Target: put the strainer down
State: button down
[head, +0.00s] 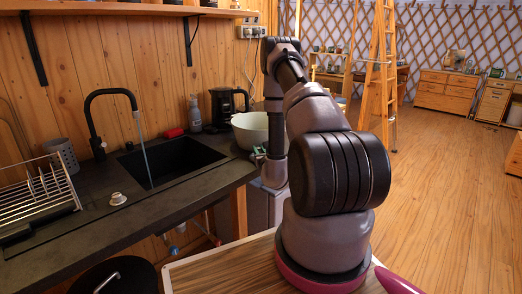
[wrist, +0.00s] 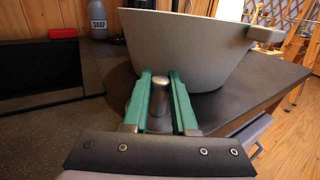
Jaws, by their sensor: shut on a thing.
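The strainer (head: 250,128) is a wide pale bowl at the right end of the dark counter in the head view. In the wrist view the strainer (wrist: 190,45) fills the upper middle, with one stub handle out to the right. My gripper (wrist: 160,78) has its green fingers on either side of the near grey handle, shut on it. The strainer looks upright and is over the counter's corner. I cannot tell whether its base touches the counter.
The dark counter (head: 130,205) holds a sink (head: 175,160) with a black tap, and a dish rack (head: 40,190) at left. A soap bottle (head: 195,113), a red item (head: 174,132) and a black kettle (head: 222,107) stand behind the sink. The counter's right edge is close to the strainer.

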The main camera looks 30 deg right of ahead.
jog(key=shift+f, duration=0.15)
jog(key=c, duration=0.7)
grip_release()
jog(key=shift+d+f, duration=0.1)
jog(key=shift+s+r, duration=0.1)
jog(key=shift+r, duration=0.2)
jog(key=s, duration=0.4)
jog(key=s+a, duration=0.1)
jog(key=s, duration=0.2)
jog(key=s+a, duration=0.1)
jog(key=s, duration=0.3)
jog(key=shift+s+a+f, duration=0.1)
jog(key=shift+s, duration=0.25)
